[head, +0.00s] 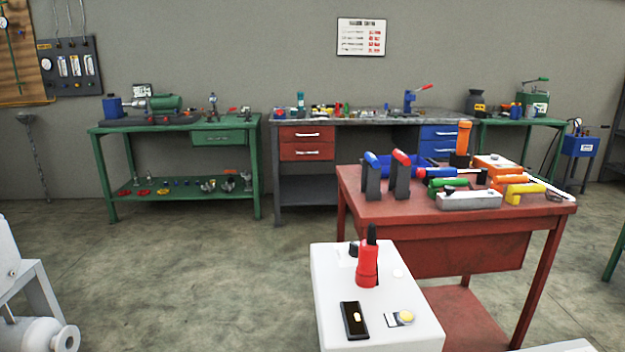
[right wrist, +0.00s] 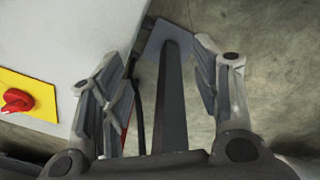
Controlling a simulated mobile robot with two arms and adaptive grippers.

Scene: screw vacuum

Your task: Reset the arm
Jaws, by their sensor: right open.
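My right gripper (right wrist: 158,52) shows in the right wrist view with its two fingers spread apart. A dark grey bar (right wrist: 172,95) runs up the picture between the fingers to a grey-blue plate (right wrist: 168,40); I cannot tell what it belongs to, and neither finger visibly closes on it. A pale cabinet side (right wrist: 70,35) lies just left of the gripper, with a red knob (right wrist: 16,100) on a yellow panel (right wrist: 40,97). Neither gripper nor arm shows in the head view. My left gripper is not in view.
A white cabinet (head: 330,315) stands close in front, bearing a red and black upright device (head: 367,265). Behind it is a red table (head: 375,207) crowded with tools. A green bench (head: 110,130) and a grey bench (head: 360,121) line the wall. The floor (head: 190,270) at left-centre is clear.

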